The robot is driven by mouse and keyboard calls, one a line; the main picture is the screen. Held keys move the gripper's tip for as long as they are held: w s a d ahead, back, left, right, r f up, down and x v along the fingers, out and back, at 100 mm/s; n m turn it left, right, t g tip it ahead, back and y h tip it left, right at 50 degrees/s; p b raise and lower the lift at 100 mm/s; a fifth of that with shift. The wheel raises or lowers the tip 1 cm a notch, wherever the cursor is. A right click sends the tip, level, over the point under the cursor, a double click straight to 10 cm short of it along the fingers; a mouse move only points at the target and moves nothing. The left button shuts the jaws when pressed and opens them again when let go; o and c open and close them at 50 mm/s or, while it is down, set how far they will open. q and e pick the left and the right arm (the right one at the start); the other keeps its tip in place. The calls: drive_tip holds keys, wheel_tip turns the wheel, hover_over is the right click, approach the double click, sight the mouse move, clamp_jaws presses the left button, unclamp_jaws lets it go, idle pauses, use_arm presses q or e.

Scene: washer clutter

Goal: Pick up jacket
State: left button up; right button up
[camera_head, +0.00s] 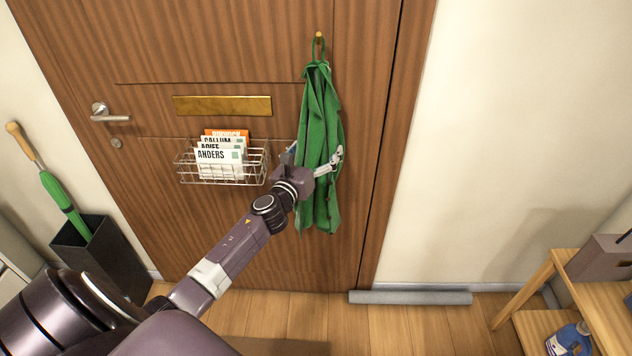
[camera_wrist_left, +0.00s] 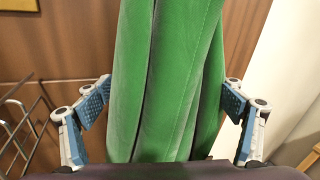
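The green jacket (camera_head: 318,110) hangs by its loop from a small hook (camera_head: 319,36) on the wooden door. My left gripper (camera_head: 316,160) is in front of the lower half of the jacket. In the left wrist view the jacket (camera_wrist_left: 170,80) fills the middle, between the two blue-padded fingers of the left gripper (camera_wrist_left: 165,103). The fingers are spread, one on each side of the cloth. Whether the right finger touches the cloth I cannot tell. My right gripper is in neither view.
A wire basket with letters (camera_head: 222,175) hangs on the door (camera_head: 240,60), left of the gripper. A dark stand (camera_head: 110,255) with a green umbrella (camera_head: 62,200) is at the left. A wooden shelf (camera_head: 590,300) stands at the right.

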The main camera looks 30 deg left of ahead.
use_arm(q)
drive_tip(key=c, duration=1.2)
drive_tip(key=shift+a+r, duration=0.1)
drive_tip(key=shift+r, duration=0.05)
drive_tip(key=shift+c, duration=0.6)
drive_tip(key=shift+r, duration=0.15)
